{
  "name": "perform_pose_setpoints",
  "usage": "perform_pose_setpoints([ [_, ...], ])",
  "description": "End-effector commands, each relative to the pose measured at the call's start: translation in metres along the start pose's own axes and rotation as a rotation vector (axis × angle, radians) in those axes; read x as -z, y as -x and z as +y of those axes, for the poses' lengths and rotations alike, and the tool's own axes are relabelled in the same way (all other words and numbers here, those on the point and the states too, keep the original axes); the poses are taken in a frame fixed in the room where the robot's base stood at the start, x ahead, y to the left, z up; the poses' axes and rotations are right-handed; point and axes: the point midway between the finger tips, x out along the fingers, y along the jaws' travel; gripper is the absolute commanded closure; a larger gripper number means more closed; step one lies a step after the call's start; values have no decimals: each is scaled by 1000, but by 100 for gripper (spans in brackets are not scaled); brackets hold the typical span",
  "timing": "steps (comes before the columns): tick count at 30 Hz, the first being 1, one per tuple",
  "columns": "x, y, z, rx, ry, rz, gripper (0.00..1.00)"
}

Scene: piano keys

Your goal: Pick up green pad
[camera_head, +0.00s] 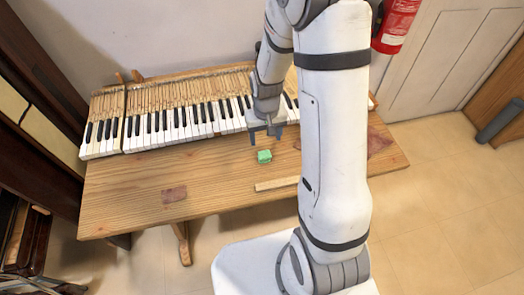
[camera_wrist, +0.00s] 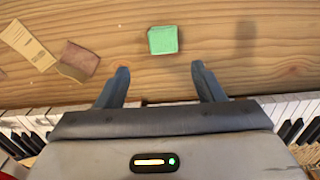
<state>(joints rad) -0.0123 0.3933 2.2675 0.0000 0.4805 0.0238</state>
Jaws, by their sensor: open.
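A small green pad (camera_head: 264,156) lies on the wooden table in front of the piano keys. It also shows in the wrist view (camera_wrist: 163,40), at the top centre on the bare wood. My gripper (camera_head: 266,138) is above and just behind the pad, pointing down. In the wrist view my gripper (camera_wrist: 159,72) is open and empty, its two fingers spread wider than the pad. The pad appears ahead of the fingertips and apart from them. The right part of the table is partly hidden behind my arm.
The wooden table (camera_head: 130,205) carries a piano keyboard (camera_head: 185,120) along its back. A pale wood strip (camera_head: 277,184) lies right of the pad's front. A fire extinguisher (camera_head: 397,22) hangs at the back right. Bare wood surrounds the pad.

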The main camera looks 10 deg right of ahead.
Motion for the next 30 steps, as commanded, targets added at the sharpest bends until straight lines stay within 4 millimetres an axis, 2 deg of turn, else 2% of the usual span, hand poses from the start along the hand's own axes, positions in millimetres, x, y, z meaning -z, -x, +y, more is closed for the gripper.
perform_pose_setpoints([
  [11, -3, -36, -5, 0, 6, -5, 38],
  [18, -4, -65, -8, 0, 8, -4, 38],
  [22, -4, -72, -8, 0, 9, -2, 38],
  [29, -3, -73, -9, 0, 10, 0, 38],
  [30, -3, -73, -9, 0, 10, 0, 41],
])
